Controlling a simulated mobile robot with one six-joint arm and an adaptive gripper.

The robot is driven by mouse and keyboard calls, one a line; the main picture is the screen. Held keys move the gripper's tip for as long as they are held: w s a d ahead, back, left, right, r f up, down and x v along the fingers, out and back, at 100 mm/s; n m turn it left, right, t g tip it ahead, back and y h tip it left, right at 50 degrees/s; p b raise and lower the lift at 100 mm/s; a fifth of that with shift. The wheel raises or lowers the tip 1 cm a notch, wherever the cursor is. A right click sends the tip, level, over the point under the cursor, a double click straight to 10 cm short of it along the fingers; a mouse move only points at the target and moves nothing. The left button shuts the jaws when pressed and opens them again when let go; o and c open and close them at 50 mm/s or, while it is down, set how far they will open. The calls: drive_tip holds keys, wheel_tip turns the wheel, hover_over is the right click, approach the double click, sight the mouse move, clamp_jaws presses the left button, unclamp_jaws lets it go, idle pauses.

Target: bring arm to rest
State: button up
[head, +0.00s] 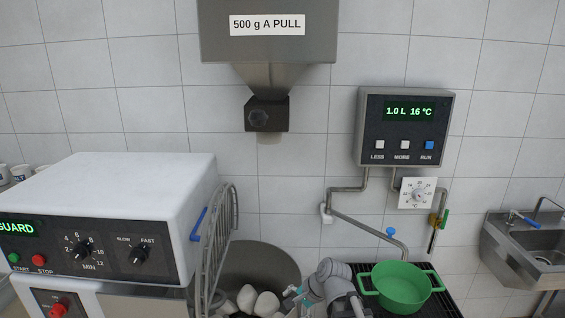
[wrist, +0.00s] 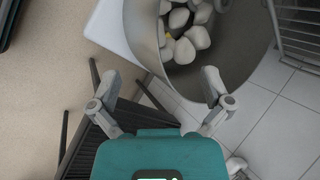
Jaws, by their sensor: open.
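My gripper (wrist: 160,100) is open, with its two grey fingers spread apart and nothing between them in the wrist view. In the head view my gripper and arm show at the bottom centre, between a steel mixing bowl (head: 262,262) and a green pot (head: 401,284). In the wrist view the bowl (wrist: 148,50) lies just beyond the fingertips, with several whitish lumps (wrist: 192,40) inside it. The lumps also show in the head view. Whether a fingertip touches the bowl cannot be told.
The mixer housing (head: 110,210) and its wire guard (head: 212,250) stand left. A flour hopper (head: 268,35) hangs above the bowl. A water meter panel (head: 405,125) and its spout pipe (head: 370,232) are on the wall. The green pot sits on a dark slatted rack (head: 440,305). A sink (head: 540,245) is right.

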drive_tip(key=s+d+f+n+g+h, duration=0.1)
drive_tip(key=s+d+n+h, duration=0.2)
drive_tip(key=d, duration=0.4)
drive_tip(key=s+d+f+n+g+h, duration=0.1)
drive_tip(key=s+d+f+n+h, duration=0.1)
drive_tip(key=d+n, duration=0.4)
drive_tip(key=shift+s+d+h, duration=0.4)
drive_tip(key=shift+s+h, duration=0.2)
drive_tip(key=shift+s, duration=0.15)
